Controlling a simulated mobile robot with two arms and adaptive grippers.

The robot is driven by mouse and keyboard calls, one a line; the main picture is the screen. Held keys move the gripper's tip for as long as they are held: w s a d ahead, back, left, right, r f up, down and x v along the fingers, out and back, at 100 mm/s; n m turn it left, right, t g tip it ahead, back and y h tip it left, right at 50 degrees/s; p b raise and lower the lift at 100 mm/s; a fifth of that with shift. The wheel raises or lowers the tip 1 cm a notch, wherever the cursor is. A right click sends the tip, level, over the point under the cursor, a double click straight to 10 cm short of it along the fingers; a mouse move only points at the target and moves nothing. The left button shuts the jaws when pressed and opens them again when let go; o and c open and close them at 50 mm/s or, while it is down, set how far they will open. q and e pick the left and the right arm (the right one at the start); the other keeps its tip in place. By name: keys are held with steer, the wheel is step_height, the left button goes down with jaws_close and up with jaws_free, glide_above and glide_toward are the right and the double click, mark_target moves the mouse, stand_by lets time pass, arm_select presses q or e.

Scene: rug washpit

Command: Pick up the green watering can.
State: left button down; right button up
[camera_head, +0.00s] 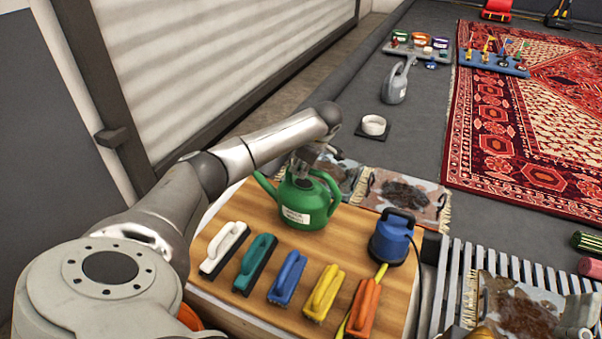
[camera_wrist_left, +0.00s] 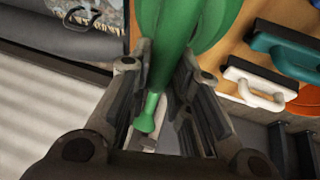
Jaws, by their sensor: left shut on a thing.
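The green watering can (camera_head: 304,207) stands upright on the wooden tabletop (camera_head: 217,220), near its back edge. It has a white label on its front, a spout to the left and a handle to the right. My left gripper (camera_head: 303,168) reaches down to it from above. In the left wrist view, my left gripper (camera_wrist_left: 163,115) has its two fingers on either side of a green tube-like part of the watering can (camera_wrist_left: 180,35) and is shut on it. The exact contact is partly hidden in the head view.
White (camera_head: 224,247), teal (camera_head: 255,263), blue (camera_head: 287,277), yellow (camera_head: 323,292) and orange (camera_head: 363,308) brushes line the table's front. A blue pump-like device (camera_head: 391,240) stands at right. A grey watering can (camera_head: 397,82) stands on the floor behind, beside a red patterned rug (camera_head: 520,120).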

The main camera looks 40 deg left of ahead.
arm_select(q)
steer(key=shift+r, duration=0.15)
steer(key=shift+r, duration=0.1)
arm_select(e)
steer(key=shift+w+f, duration=0.1)
